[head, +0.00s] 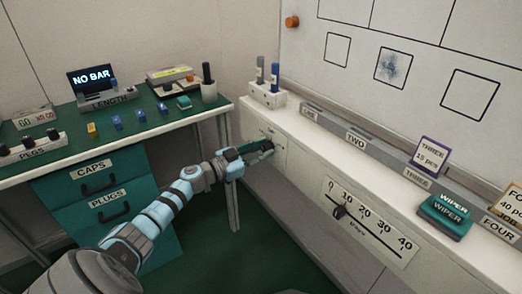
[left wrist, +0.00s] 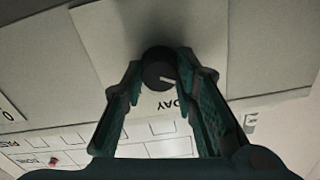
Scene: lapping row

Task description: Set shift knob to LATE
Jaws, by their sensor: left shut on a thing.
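The shift knob (left wrist: 158,68) is a round black knob with a short white pointer mark, on a pale plate on the front face of the white ledge. In the left wrist view its pointer lies nearly sideways, toward the right. Lettering that reads like DAY (left wrist: 168,104) shows near it, partly hidden by my fingers. A single letter like E (left wrist: 250,122) shows right of the right finger; the rest is hidden. My left gripper (left wrist: 160,80) has its teal fingers on both sides of the knob, shut on it. In the head view the gripper (head: 262,150) reaches the plate. My right gripper is not in view.
The white ledge (head: 300,128) runs along the right wall. A 0–40 scale with a slider (head: 339,212) is on its front. A WIPER box (head: 446,215) sits on top. A green-topped table (head: 150,125) with drawers stands left. Open green floor lies between.

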